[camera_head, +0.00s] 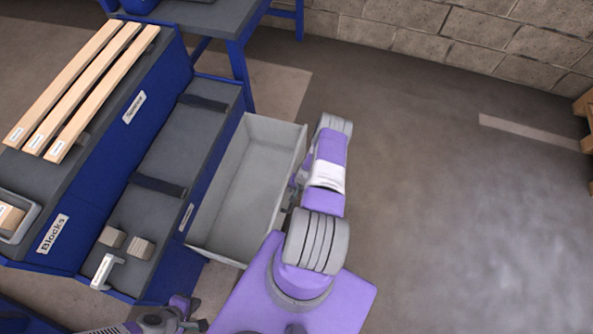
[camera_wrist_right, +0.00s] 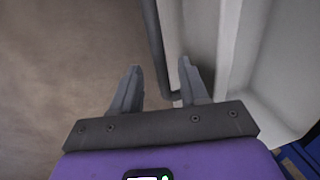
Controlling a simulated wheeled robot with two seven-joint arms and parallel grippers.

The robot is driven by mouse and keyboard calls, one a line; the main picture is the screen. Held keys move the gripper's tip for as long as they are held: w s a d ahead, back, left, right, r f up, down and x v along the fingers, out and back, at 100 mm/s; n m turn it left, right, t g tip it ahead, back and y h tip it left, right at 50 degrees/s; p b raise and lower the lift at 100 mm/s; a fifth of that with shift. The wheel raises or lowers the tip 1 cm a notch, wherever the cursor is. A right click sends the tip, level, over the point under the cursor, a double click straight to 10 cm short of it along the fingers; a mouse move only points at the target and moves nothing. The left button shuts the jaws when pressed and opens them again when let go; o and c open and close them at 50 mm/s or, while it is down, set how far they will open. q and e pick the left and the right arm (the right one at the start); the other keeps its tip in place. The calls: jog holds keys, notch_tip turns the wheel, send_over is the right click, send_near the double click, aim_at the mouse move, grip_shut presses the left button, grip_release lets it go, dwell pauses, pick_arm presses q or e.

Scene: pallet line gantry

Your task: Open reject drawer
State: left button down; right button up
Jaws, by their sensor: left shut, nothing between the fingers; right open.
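The grey reject drawer (camera_head: 240,190) stands pulled out from the blue bench, and its empty inside shows. In the right wrist view the drawer (camera_wrist_right: 205,35) fills the right side, with a dark bar handle (camera_wrist_right: 155,45) along its front. My right gripper (camera_wrist_right: 158,88) is open at this handle. The bar's end lies between the two fingers, and one finger is between the bar and the drawer front. I cannot tell whether they touch. In the head view my right arm mostly hides this gripper. My left gripper (camera_head: 192,312) is shut and empty at the bottom, near the bench's front.
The blue bench (camera_head: 188,140) carries two small wooden blocks (camera_head: 125,241), a white bracket-like piece (camera_head: 103,271) and dark dividers. Long wooden slats (camera_head: 80,85) lie on the upper shelf at left. Another blue table (camera_head: 215,18) stands behind. The floor at right is clear.

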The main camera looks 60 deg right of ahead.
jog(key=r, duration=0.1)
jog(key=r+p, duration=0.1)
jog(key=r, duration=0.1)
jog(key=s+r, duration=0.1)
jog(key=r, duration=0.1)
jog(key=shift+d, duration=0.1)
dwell(0.3)
jog(key=w+a+r+n+y, duration=0.1)
jog(key=w+a+r+n, duration=0.1)
jog(key=w+a+r, duration=0.3)
jog(key=w+a+r+n, duration=0.1)
jog(key=w+a, duration=0.2)
jog(key=a, duration=0.3)
jog(key=s+a+r+n+y, duration=0.1)
jog(key=a+r+n, duration=0.3)
jog(key=a+r, duration=0.4)
jog(key=s+a+r+n+g+y+p, duration=0.1)
jog(key=s+a+r+n, duration=0.2)
jog(key=a+r, duration=0.6)
jog(key=a+n, duration=0.2)
jog(key=a, duration=0.6)
jog(key=shift+n+g+y, duration=0.3)
jog(key=shift+a, duration=0.1)
